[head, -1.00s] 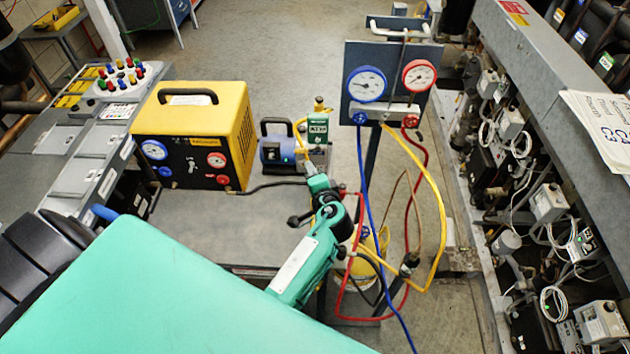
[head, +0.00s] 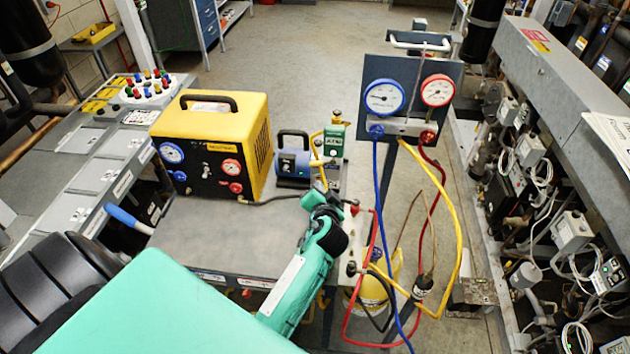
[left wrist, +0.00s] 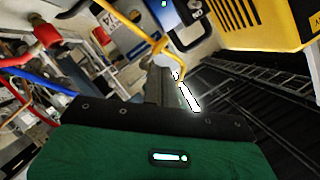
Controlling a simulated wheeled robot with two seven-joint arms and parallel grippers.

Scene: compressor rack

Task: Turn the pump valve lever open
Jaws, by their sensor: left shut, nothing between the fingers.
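The blue vacuum pump (head: 292,160) stands on the grey cart top, right of the yellow machine; it also shows upside down at the top of the left wrist view (left wrist: 135,42). A yellow bent piece (head: 317,150) rises at its right side, beside a green-labelled box (head: 334,141). It shows in the left wrist view (left wrist: 183,62) too. I cannot tell whether it is the valve lever or a hose. My left gripper (head: 321,197) is shut and empty, in front of the pump and below the yellow piece in the picture, apparently apart from it. My right gripper is not in view.
The yellow machine (head: 213,145) stands left of the pump. A gauge panel (head: 409,95) with blue, red and yellow hoses stands close on the right, its hoses hanging near my left arm. The cart top (head: 215,225) is bare in front. The compressor rack (head: 540,110) is far right.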

